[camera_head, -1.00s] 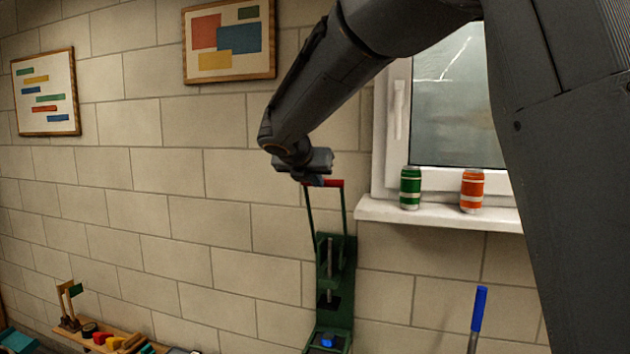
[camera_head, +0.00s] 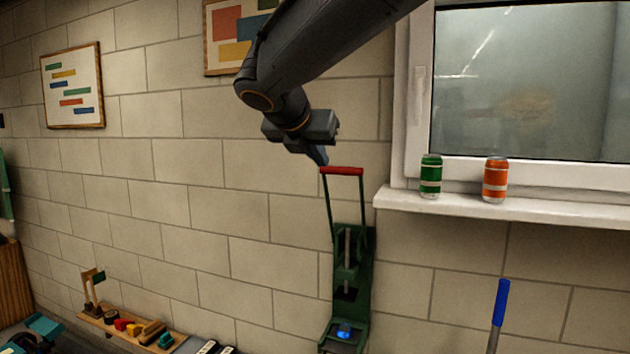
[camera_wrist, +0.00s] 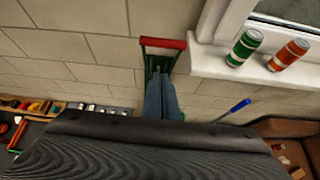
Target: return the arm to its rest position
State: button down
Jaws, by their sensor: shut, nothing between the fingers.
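My gripper (camera_head: 320,158) hangs from my dark arm in front of the tiled wall, at the upper middle of the head view. It is shut and empty, with its blue fingers together. The fingertips are just left of the red handle bar (camera_head: 342,171) of a green wall-mounted press (camera_head: 350,265), apart from it as far as I can tell. In the wrist view the blue fingers (camera_wrist: 160,95) point toward the press, and the red bar (camera_wrist: 163,43) shows beyond them.
A green can (camera_head: 430,177) and an orange can (camera_head: 494,180) stand on the white window sill (camera_head: 540,212) to the right. A blue-handled stick (camera_head: 501,302) rises below the sill. A wooden shelf (camera_head: 105,325) with small items is at lower left. The wall between is clear.

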jog(key=s+d+f+m+g+y, duration=0.1)
jog(key=s+d+f+m+g, duration=0.2)
jog(key=f, duration=0.4)
jog(key=s+d+f+m+g, duration=0.1)
jog(key=s+d+f+m, duration=0.15)
jog(key=f+m, duration=0.4)
jog(key=s+d+f+m+g+y, duration=0.1)
jog(key=s+d+f+m, duration=0.15)
jog(key=f, duration=0.65)
jog(key=s+d+f+m+g+y, duration=0.1)
jog(key=s+d+f+m+g, duration=0.1)
jog(key=s+f+m, duration=0.6)
jog(key=s+d+f+m+g+y, duration=0.2)
jog(key=s+d+f+m, duration=0.1)
jog(key=s+f+m, duration=0.5)
jog(key=m, duration=0.2)
jog(key=shift+s+f+m+b, duration=0.3)
jog(key=shift+s+f, duration=0.05)
jog(key=shift+f, duration=0.05)
